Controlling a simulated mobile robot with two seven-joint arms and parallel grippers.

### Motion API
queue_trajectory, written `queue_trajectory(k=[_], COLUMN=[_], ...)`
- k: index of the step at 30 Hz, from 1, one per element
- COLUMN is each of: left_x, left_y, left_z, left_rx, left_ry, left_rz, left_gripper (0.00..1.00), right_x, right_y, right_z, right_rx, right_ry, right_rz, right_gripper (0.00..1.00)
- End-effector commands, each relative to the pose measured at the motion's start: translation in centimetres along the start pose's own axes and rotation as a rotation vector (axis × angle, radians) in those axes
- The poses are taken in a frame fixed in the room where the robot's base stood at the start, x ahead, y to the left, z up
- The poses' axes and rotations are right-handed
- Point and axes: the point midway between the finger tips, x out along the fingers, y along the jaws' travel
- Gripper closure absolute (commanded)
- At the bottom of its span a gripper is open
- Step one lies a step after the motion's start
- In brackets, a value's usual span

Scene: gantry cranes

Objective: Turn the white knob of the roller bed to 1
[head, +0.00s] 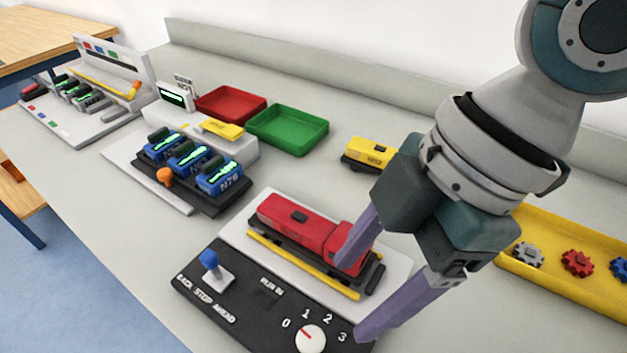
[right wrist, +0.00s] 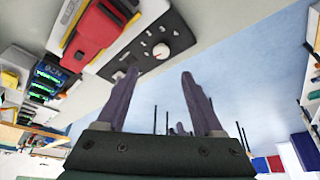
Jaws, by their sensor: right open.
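The white knob (head: 311,340) sits on the black control panel (head: 240,318) of the roller bed, with 0, 1, 2 and 3 around it. Its red line points up and left, toward the 0. It also shows in the right wrist view (right wrist: 161,51). The red locomotive (head: 300,228) rests on the roller bed behind the panel. My right gripper (head: 355,300) is open and empty, its purple fingers to the right of the knob and apart from it. In the right wrist view the fingertips (right wrist: 158,74) spread below the knob. My left gripper is not in view.
A blue-topped lever (head: 210,262) stands at the panel's left. Behind are blue locomotives (head: 190,160), a red tray (head: 231,103), a green tray (head: 288,129) and a yellow locomotive (head: 368,153). A yellow tray with gears (head: 560,284) lies at right.

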Motion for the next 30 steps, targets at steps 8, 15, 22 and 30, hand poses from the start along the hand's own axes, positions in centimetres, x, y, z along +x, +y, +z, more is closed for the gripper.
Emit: queue_trajectory(k=[8, 15, 22, 30], left_x=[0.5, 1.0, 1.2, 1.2], left_y=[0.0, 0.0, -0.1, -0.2], left_z=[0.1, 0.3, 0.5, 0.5], left_rx=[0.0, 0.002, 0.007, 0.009], left_ry=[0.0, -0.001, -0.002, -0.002], left_rz=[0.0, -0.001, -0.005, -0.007], left_gripper=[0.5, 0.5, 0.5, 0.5], right_x=[4.0, 8.3, 9.8, 9.8], right_y=[-0.2, -0.2, -0.2, -0.1], right_z=[0.0, 0.1, 0.0, 0.0], right_rx=[-0.009, -0.009, -0.009, -0.009], right_ry=[-0.004, -0.005, -0.004, -0.004], right_rz=[-0.012, -0.008, -0.006, -0.006], right_gripper=[0.31, 0.31, 0.31, 0.36])
